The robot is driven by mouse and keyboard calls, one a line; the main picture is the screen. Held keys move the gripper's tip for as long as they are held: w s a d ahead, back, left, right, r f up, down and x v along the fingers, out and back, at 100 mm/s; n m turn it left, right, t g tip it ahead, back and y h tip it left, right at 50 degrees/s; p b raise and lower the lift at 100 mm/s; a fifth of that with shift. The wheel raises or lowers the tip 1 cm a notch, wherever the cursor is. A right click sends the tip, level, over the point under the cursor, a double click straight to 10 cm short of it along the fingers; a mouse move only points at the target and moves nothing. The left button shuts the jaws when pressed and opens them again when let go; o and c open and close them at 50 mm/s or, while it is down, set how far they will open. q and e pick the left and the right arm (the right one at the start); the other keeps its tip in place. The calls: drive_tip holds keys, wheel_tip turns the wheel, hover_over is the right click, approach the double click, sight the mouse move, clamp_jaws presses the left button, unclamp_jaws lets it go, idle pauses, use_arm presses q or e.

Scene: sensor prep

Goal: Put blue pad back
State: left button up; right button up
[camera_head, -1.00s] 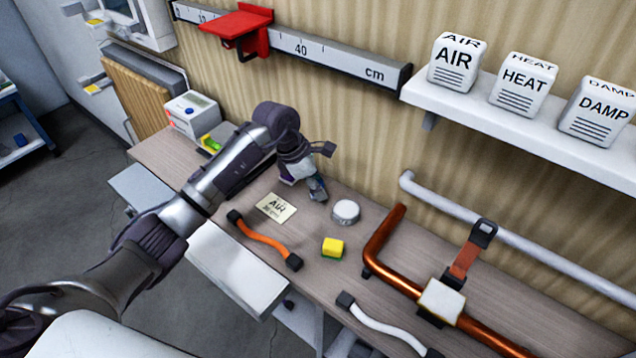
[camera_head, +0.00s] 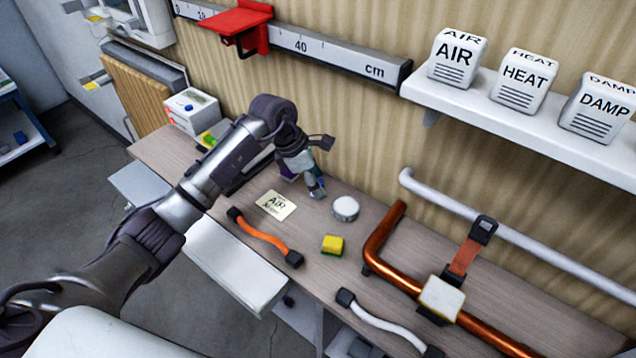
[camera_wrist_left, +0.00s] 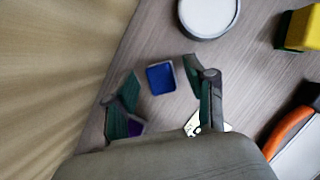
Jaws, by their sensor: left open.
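The blue pad (camera_wrist_left: 160,78) is a small square with a grey rim, lying on the wooden bench top in the left wrist view. My left gripper (camera_wrist_left: 158,84) is open, with one green-lined finger on each side of the pad and a gap to both. The pad looks free of the fingers; their exact height above the bench is unclear. In the head view my left gripper (camera_head: 302,182) is low over the bench near the wall, and the pad is hidden there. My right gripper is not in view.
Near the gripper are a round white-topped puck (camera_head: 346,209), an AIR card (camera_head: 275,205), a yellow-green block (camera_head: 332,245) and an orange strap (camera_head: 262,238). A copper pipe (camera_head: 385,243) stands to the right. The corrugated wall (camera_head: 350,130) is close behind.

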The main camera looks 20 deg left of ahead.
use_arm(q)
drive_tip(key=b+v, duration=0.1)
drive_tip(key=v, duration=1)
